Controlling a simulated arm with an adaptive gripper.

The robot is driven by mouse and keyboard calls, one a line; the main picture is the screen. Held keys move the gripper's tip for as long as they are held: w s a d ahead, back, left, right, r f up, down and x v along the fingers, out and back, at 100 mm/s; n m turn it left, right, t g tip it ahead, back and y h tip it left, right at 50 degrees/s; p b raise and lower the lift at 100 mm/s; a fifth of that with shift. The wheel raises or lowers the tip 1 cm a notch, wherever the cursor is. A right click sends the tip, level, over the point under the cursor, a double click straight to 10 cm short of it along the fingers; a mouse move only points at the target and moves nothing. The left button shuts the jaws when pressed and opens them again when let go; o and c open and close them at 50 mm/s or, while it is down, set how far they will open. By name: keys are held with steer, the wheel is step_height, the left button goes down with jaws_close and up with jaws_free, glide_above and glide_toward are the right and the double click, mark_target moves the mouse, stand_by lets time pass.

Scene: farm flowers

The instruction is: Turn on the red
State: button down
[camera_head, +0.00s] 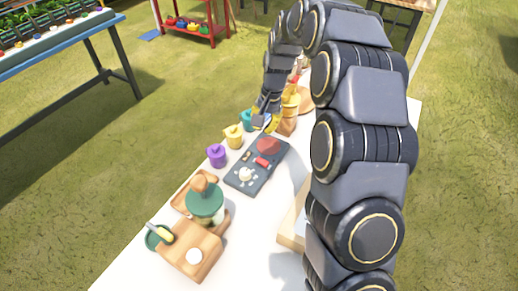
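A dark grey panel (251,183) lies flat on the white table. A round, see-through red disc (269,146) is at its far end. A small red piece (262,161) sits just below the disc, and a pale knob-like piece (245,174) is nearer the front. My gripper (266,123) is just beyond the far end of the panel, above the table. Its fingers are small and partly overlap yellow and teal things, so their opening is unclear. I cannot tell whether the red disc is lit.
Purple (216,155), yellow (234,136) and teal (246,119) pots line the panel's left side. Wooden boards (191,251) with a green-topped item (205,201) stand in front. My arm covers much of the right side. The white table (135,264) is bare at the front left.

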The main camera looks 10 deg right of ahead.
mark_target(261, 159)
steer(key=shift+m, duration=0.7)
steer(key=w+d+f, duration=0.2)
steer(key=w+f, duration=0.1)
steer(key=shift+w+d+f, duration=0.15)
steer(key=shift+w+f, duration=0.05)
steer(key=shift+f, duration=0.05)
steer(key=f, duration=0.4)
steer(key=w+a+f, duration=0.1)
steer(key=f, duration=0.9)
steer(key=shift+w+a, duration=0.25)
steer(key=shift+a, duration=0.05)
